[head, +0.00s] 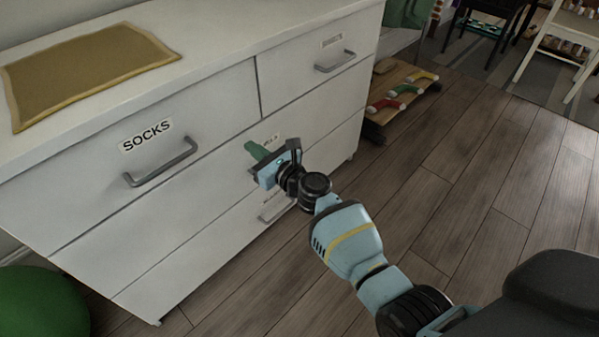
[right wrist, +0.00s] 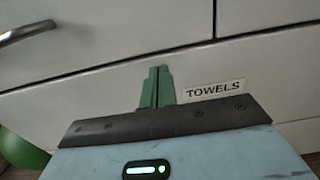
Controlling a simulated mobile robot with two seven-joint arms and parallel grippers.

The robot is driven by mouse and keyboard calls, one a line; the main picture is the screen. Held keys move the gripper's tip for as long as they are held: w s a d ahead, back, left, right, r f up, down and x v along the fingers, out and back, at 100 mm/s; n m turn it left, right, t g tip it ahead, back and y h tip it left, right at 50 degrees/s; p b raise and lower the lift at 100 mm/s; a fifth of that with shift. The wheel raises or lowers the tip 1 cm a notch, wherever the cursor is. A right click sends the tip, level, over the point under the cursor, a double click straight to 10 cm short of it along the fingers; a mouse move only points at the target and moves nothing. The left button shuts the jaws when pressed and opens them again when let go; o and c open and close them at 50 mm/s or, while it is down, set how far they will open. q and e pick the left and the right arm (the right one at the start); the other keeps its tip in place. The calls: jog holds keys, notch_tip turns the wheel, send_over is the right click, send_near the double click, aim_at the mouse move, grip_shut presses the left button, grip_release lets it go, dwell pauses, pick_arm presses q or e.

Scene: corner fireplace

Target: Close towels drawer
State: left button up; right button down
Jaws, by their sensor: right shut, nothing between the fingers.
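The towels drawer (head: 150,235) is the wide white front below the socks drawer (head: 100,185). Its front looks flush with the dresser, with only thin seams around it. Its TOWELS label (right wrist: 213,90) is clear in the right wrist view and partly hidden by my gripper in the head view. My right gripper (head: 257,152) is shut and empty, its green fingers pointing at the drawer front beside the label. The fingers also show in the right wrist view (right wrist: 158,85), tips near the seam above. I cannot tell whether they touch. My left gripper is out of view.
The dresser top (head: 215,45) bears a tan cloth (head: 90,68). A lower handle (head: 276,208) shows under my gripper. A green round object (head: 40,302) sits at lower left. A low wooden board (head: 405,90) with colourful stockings stands beyond the dresser. The wooden floor at right is clear.

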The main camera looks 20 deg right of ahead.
jog(key=p+v, duration=0.3)
jog(key=v, duration=0.8)
jog(key=shift+s+f, duration=0.1)
jog(key=shift+f, duration=0.1)
